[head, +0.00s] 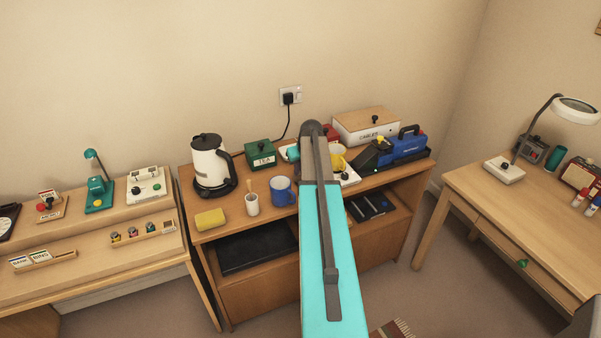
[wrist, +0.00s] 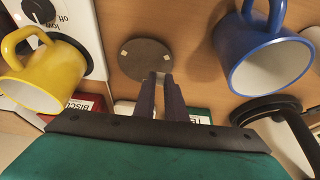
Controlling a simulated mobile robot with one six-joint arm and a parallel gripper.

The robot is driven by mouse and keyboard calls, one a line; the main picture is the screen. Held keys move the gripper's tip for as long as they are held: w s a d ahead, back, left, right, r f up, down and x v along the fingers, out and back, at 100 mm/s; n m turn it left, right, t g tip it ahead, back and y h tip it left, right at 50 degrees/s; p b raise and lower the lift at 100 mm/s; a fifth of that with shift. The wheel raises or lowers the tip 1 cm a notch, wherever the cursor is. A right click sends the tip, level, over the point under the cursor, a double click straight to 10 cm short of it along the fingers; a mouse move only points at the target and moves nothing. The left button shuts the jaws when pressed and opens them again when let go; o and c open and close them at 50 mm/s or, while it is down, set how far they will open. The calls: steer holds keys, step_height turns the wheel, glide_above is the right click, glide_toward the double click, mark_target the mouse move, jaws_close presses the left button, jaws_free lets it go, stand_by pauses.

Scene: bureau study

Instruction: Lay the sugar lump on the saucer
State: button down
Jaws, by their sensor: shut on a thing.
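The saucer (wrist: 133,66) is a flat, dark grey-brown disc on the wooden top in the wrist view, with two small pale squares on it. My gripper (wrist: 161,78) is at the disc's lower right edge in that view. Its dark fingers are shut on a small pale piece, the sugar lump (wrist: 160,74), of which only a little shows between the tips. I cannot tell whether the lump touches the disc. In the head view my arm hides the saucer, the lump and the fingertips.
A yellow mug (wrist: 42,75) stands left of the fingers and a blue mug (wrist: 270,60) right. The kettle (head: 209,165), green tea tin (head: 261,154) and sponge (head: 210,219) share the cabinet top.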

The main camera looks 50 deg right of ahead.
steer(key=shift+f, duration=0.95)
steer(key=shift+f, duration=0.15)
steer(key=c, duration=1.8)
jaws_free()
steer(key=shift+r, duration=0.25)
steer(key=b+v, duration=0.2)
steer(key=v, duration=0.9)
steer(key=shift+s+r+b, duration=0.2)
steer(key=shift+r+b, duration=0.1)
steer(key=shift+r, duration=0.1)
